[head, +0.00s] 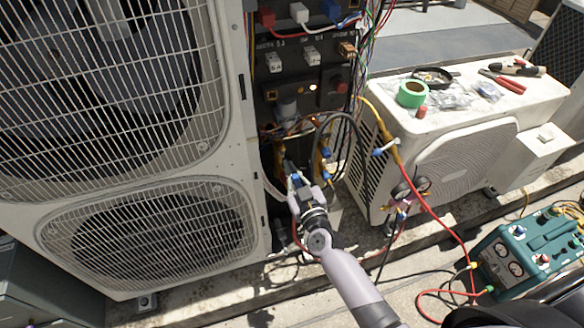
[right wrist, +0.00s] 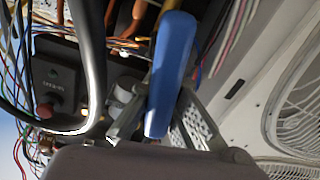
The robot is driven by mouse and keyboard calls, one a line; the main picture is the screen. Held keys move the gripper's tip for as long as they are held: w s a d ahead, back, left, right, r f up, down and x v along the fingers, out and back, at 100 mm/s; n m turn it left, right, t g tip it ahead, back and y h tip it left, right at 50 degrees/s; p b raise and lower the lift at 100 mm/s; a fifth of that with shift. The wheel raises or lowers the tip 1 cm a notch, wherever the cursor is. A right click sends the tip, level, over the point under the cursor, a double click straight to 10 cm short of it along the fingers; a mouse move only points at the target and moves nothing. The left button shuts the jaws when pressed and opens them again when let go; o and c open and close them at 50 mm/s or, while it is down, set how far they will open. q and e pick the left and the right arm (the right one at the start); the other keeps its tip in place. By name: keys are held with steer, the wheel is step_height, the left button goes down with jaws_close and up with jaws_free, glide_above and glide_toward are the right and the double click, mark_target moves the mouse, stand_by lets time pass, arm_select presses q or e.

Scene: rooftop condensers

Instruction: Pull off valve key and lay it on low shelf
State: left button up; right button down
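A blue handle (right wrist: 172,75), which looks like the valve key, stands in the open wiring and pipe bay of the large condenser. In the right wrist view it runs up between the two fingers of my right gripper (right wrist: 160,115), which press close on both its sides. In the head view my right gripper (head: 297,182) reaches into the lower part of the bay, with a bit of blue at its fingers. The key's far end is hidden among pipes, so I cannot tell whether it is still on a valve. I cannot make out a low shelf. My left gripper is not in view.
The large condenser (head: 238,170) with grilles fills the left. A black hose (head: 348,125) and loose wires hang close to my right gripper. A smaller condenser (head: 385,115) with tools and green tape (head: 411,94) stands right. A teal recovery machine (head: 530,250) sits lower right.

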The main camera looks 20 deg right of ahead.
mark_target(297, 184)
stand_by(0.3)
steer(key=shift+s+p, duration=0.7)
steer(key=shift+s, duration=1.3)
